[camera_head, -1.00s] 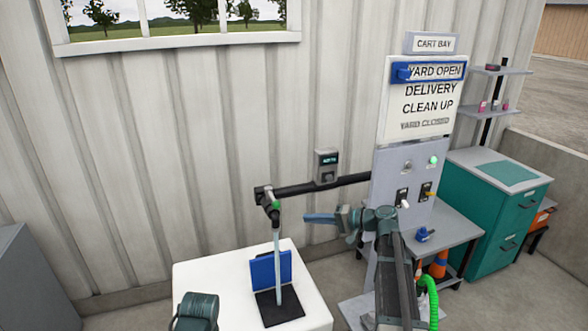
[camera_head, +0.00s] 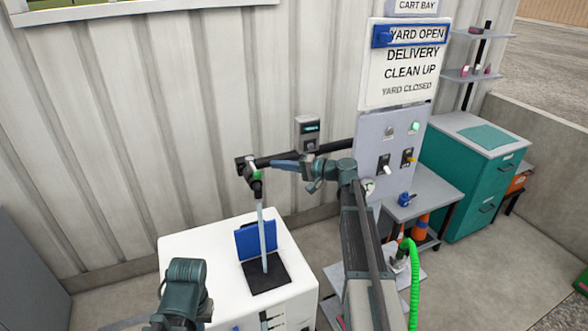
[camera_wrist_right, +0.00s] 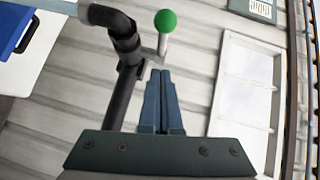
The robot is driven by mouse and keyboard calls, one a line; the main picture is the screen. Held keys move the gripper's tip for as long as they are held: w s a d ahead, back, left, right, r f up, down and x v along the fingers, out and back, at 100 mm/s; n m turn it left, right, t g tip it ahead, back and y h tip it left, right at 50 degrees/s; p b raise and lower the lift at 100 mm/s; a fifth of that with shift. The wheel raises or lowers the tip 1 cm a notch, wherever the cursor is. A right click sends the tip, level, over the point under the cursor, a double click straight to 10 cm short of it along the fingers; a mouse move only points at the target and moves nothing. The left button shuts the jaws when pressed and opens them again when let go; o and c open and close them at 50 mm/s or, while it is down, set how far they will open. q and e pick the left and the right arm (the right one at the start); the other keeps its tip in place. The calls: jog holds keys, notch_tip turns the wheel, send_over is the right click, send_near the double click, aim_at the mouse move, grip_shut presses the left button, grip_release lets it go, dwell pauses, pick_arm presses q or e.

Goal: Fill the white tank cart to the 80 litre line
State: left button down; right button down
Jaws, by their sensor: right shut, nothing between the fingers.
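The white tank cart (camera_head: 195,262) stands by the wall with its blue lid (camera_head: 250,240) raised beside a black top opening (camera_head: 266,276). A pale, water-like stream (camera_head: 263,235) runs from the spout down to the opening. The black fill pipe (camera_head: 325,147) ends in a valve with a green-ball lever (camera_wrist_right: 166,22). My right gripper (camera_head: 274,163) is shut and empty, its tips close to the valve. In the right wrist view its fingertips (camera_wrist_right: 161,74) point at the lever, below the green ball; contact is unclear. The tank level is not readable. My left gripper is out of view.
A meter (camera_head: 308,132) with an unreadable display is on the wall above the pipe. A grey switch panel (camera_head: 383,128) with a green light stands right, below the yard sign (camera_head: 402,75). A side table (camera_head: 428,190) and teal cabinet (camera_head: 455,160) are further right.

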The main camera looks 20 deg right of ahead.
aim_at(253, 167)
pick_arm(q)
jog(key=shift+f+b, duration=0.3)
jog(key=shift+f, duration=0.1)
pick_arm(e)
jog(key=shift+a+f, duration=0.2)
jog(key=shift+a, duration=0.8)
jog(key=shift+a+f, duration=0.2)
jog(key=shift+a, duration=0.8)
jog(key=shift+s+a, duration=0.1)
jog(key=shift+s, duration=0.05)
